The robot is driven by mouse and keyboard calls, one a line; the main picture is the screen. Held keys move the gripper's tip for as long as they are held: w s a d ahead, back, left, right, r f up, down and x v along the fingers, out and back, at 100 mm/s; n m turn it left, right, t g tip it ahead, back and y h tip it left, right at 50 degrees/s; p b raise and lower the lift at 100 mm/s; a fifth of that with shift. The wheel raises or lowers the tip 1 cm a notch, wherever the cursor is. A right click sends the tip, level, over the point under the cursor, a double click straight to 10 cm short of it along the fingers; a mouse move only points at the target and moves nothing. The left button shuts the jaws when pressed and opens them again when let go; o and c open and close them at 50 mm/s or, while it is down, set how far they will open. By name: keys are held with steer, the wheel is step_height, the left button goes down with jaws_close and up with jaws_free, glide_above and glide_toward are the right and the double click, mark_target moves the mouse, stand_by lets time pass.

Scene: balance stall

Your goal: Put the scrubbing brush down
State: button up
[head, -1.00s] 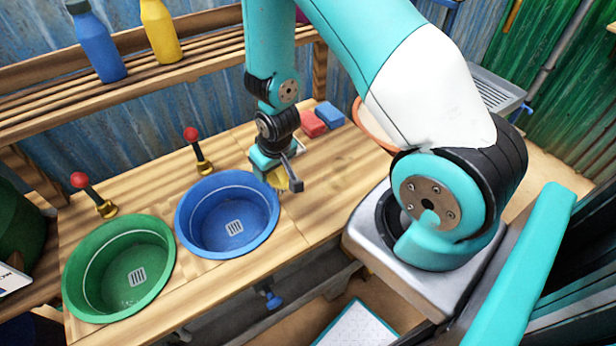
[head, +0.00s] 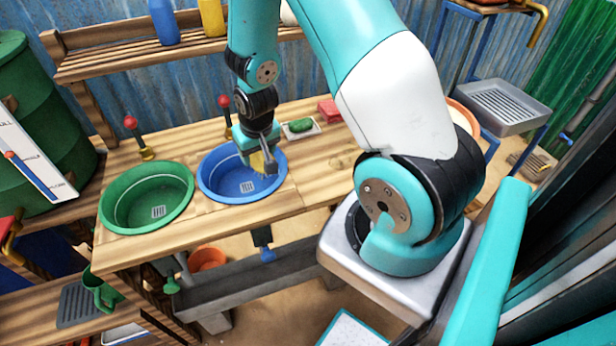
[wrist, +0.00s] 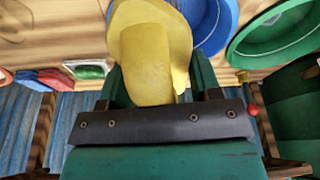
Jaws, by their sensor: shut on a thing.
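In the head view only a small yellow part of the brush (head: 257,161) shows at my gripper (head: 262,168). They appear over the right part of the blue basin (head: 225,190); the height above it is hard to tell. The bristles cannot be made out clearly.
A green basin (head: 118,222) is left of the blue one in the wooden bench (head: 315,165). A white dish with a green piece (head: 300,126) and a red block (head: 329,110) stand behind right. Red-knobbed taps (head: 131,123) rise behind the basins.

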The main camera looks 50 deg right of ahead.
steer(key=s+d+r+m+g+h+b, duration=0.15)
steer(key=d+r+m, duration=0.25)
steer(key=d, duration=0.4)
steer(key=s+d+r+m+t, duration=0.1)
steer(key=s+d+r+m, duration=0.25)
steer(key=d, duration=0.35)
steer(key=shift+n+g, duration=0.25)
steer(key=f, duration=0.6)
steer(key=f+p, duration=0.1)
steer(key=f, duration=0.5)
steer(key=f+p, duration=0.1)
steer(key=f, duration=0.6)
steer(key=shift+w, duration=0.4)
steer(key=shift+f, duration=0.1)
steer(key=shift+f, duration=0.2)
steer(key=o, duration=1)
steer(key=shift+r, duration=0.1)
steer(key=shift+o, duration=0.2)
steer(key=shift+r, duration=0.1)
